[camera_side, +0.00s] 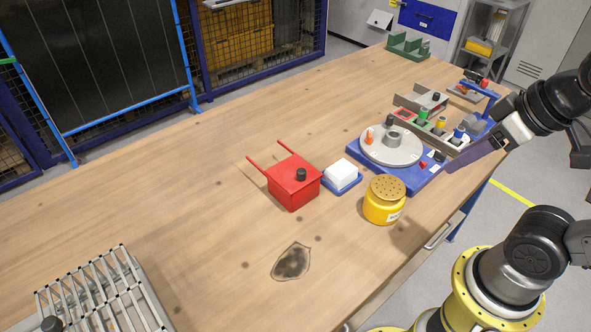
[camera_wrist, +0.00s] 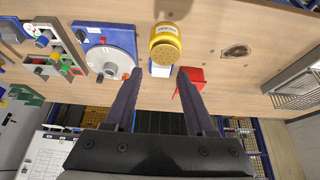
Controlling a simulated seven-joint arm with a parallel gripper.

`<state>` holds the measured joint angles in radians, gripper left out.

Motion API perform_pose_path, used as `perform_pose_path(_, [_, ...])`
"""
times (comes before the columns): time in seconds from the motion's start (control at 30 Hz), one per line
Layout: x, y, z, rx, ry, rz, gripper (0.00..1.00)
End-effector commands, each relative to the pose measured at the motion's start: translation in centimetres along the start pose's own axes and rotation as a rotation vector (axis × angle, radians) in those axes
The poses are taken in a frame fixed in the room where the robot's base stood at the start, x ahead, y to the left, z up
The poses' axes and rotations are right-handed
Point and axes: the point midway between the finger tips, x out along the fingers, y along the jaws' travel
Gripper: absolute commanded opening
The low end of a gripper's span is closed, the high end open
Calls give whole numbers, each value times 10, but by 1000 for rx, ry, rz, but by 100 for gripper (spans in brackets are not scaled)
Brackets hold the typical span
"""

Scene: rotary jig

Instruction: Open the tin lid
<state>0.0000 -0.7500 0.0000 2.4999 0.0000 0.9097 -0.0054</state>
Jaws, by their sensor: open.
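The red box-shaped tin (camera_side: 292,187) stands on the wooden table, with a black knob (camera_side: 301,174) on its flat red lid (camera_side: 289,168). The lid looks closed. Two thin red rods reach out from the tin's top toward the back left. In the wrist view the tin (camera_wrist: 196,76) is partly hidden behind the right finger. My gripper (camera_side: 450,168) is open and empty, up at the right above the table edge, well apart from the tin. Its two dark fingers (camera_wrist: 159,72) also show in the wrist view.
A white block on a blue dish (camera_side: 343,187) sits just right of the tin. A yellow can with a perforated top (camera_side: 384,207) and a blue-based rotary jig (camera_side: 371,152) stand further right. A wire rack (camera_side: 148,298) is at the front left. The table left of the tin is clear.

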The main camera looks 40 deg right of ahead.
Motion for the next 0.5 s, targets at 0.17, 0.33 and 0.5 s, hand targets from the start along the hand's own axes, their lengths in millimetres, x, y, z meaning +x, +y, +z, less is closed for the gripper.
perform_pose_path(0.17, [-21, 0, -21, -20, -1, -1, 55])
perform_pose_path(0.33, [-36, -7, -71, -71, -55, -16, 55])
perform_pose_path(0.5, [-34, -21, -126, -136, -134, -39, 55])
